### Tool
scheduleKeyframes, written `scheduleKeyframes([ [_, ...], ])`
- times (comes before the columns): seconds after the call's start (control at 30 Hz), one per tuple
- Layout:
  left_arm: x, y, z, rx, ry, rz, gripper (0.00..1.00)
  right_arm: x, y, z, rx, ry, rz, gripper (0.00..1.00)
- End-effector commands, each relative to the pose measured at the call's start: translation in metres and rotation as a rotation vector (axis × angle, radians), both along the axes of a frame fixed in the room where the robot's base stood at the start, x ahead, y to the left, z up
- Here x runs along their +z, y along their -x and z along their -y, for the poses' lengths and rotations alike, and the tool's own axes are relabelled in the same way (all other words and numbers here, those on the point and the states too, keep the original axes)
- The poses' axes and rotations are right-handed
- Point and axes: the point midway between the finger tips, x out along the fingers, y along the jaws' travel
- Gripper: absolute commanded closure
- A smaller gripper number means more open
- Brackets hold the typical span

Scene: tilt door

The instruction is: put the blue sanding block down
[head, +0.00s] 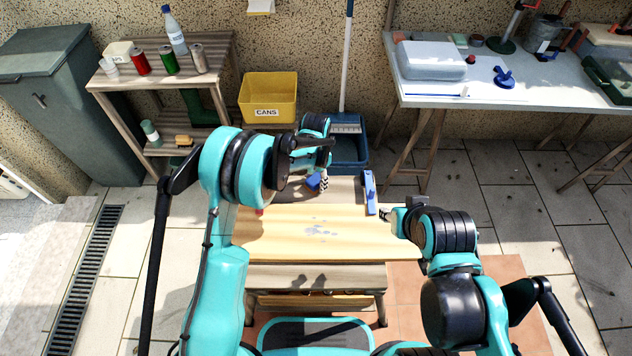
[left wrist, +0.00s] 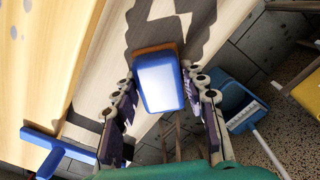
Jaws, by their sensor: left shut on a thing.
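The blue sanding block (head: 313,181) has a brown underside and shows between the fingers of my left gripper (head: 322,182). The left wrist view shows the blue block (left wrist: 160,83) with the gripper's fingers on either side, shut on it. The block is over the far part of the wooden bench (head: 270,241); I cannot tell whether it touches the top. My right gripper (head: 386,214) is at the bench's right edge, mostly hidden behind its own arm, and its jaws are too small to read.
A blue bar-shaped tool (head: 370,192) lies along the bench's right edge, close to my right gripper. A yellow cans bin (head: 268,97) and a blue dustpan (head: 349,148) stand behind the bench. The front bench top is mostly clear, with grey patches.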

Motion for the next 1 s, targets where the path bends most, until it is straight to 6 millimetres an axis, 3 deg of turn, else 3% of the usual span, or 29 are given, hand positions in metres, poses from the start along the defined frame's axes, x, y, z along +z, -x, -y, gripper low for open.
scheduleKeyframes([
  [0.37,-0.0062,0.0002,0.0002,0.0,0.0,0.0,0.89,-0.0056,-0.0001,0.0,0.0,0.0,0.0,0.64],
  [0.4,-0.0061,0.0003,0.0001,0.0,0.0,0.0,0.53,-0.0053,-0.0001,0.0,0.0,0.0,0.0,0.64],
  [0.47,-0.0058,0.0005,0.0001,0.0,-0.001,-0.001,0.37,-0.0047,-0.0001,0.0,0.0,0.0,0.0,0.64],
  [1.0,0.0014,0.0002,0.0002,0.0,0.0,0.0,0.37,0.0013,-0.0001,0.0,0.0,0.0,0.0,0.64],
])
